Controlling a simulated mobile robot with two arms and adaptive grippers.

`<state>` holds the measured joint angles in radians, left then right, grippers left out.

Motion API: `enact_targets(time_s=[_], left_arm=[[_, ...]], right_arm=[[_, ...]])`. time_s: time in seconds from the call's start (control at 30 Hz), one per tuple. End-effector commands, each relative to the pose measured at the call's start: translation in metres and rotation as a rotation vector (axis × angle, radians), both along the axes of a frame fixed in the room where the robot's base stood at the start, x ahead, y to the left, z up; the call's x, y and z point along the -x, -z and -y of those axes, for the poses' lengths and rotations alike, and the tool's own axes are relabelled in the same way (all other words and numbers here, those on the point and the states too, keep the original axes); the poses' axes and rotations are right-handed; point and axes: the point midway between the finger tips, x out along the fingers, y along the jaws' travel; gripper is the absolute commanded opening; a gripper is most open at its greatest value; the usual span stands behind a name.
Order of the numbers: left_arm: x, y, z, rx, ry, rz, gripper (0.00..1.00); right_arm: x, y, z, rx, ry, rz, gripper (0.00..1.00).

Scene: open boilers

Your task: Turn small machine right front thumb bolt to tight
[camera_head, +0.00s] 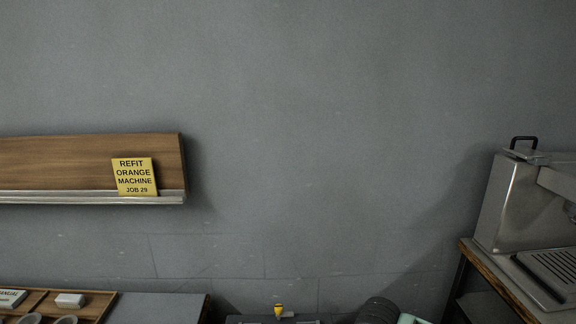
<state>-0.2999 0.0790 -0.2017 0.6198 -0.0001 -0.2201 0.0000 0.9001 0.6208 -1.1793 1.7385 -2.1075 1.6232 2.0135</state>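No gripper of mine shows in the head view. I see no thumb bolt that I can make out. A metal machine (510,200) with a black handle on its top stands at the right edge, cut off by the frame. I cannot tell whether it is the small machine. At the bottom middle, a small yellow-topped part (279,309) shows on a dark surface, mostly below the frame.
A wooden wall board with a metal ledge (60,197) carries a yellow card (134,177) reading "REFIT ORANGE MACHINE JOB 29". A wooden tray (97,304) with small items lies at lower left. A wood-edged bench (492,278) bears the metal machine. The grey wall between is bare.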

Motion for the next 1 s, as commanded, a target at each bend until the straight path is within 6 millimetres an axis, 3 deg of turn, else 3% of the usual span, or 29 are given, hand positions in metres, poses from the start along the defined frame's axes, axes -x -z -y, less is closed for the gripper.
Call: enact_targets(time_s=[0.03,0.77,1.0], left_arm=[[0.000,0.003,0.000,0.000,0.000,0.000,0.00],[0.000,0.012,-0.001,-0.001,-0.002,-0.001,0.00],[0.001,0.000,-0.001,-0.001,-0.002,-0.001,0.00]], right_arm=[[0.007,0.009,-0.007,-0.013,-0.010,-0.014,0.00],[0.006,0.008,0.002,-0.013,-0.009,-0.012,0.00],[0.004,-0.010,0.004,-0.010,-0.007,-0.006,0.00]])
